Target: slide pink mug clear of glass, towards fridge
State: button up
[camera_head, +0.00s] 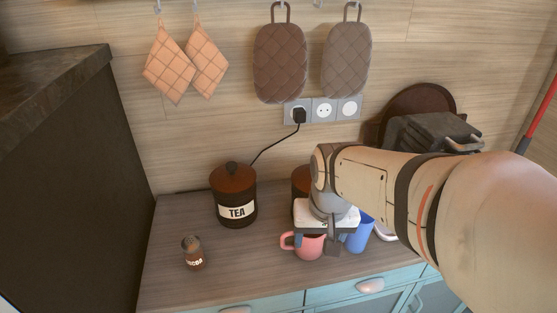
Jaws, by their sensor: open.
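The pink mug (306,247) stands on the wooden counter near its front edge, handle to the left. The blue glass (361,235) is just to its right and tilts in the picture; I cannot tell if the two touch. My gripper (318,242) is open, pointing down over the pink mug. One dark finger shows in front of the mug's right side, near the glass. The gripper body hides the mug's rim and part of the glass. A tall dark block (65,190) stands at the left end of the counter; I cannot tell for sure that it is the fridge.
A brown TEA canister (234,200) stands at the back, and a small cocoa shaker (193,254) near the front left. Another brown canister (302,181) is partly hidden behind my gripper. Bare counter (247,256) lies between the shaker and the pink mug.

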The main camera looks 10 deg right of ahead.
jog(key=o, duration=0.8)
jog(key=w+d+f+m+g+p, duration=0.2)
jog(key=w+m, duration=0.4)
jog(key=w, duration=0.4)
jog(key=shift+f+p, duration=0.15)
jog(key=shift+p, duration=0.65)
jog(key=shift+m, duration=0.3)
jog(key=f, duration=0.8)
jog(key=shift+w, duration=0.2)
jog(key=shift+c, duration=0.2)
jog(key=c, duration=1.2)
jog(key=shift+a+r, duration=0.1)
jog(key=shift+a, duration=8.75)
jog(key=o, duration=1.2)
jog(key=shift+o, duration=0.2)
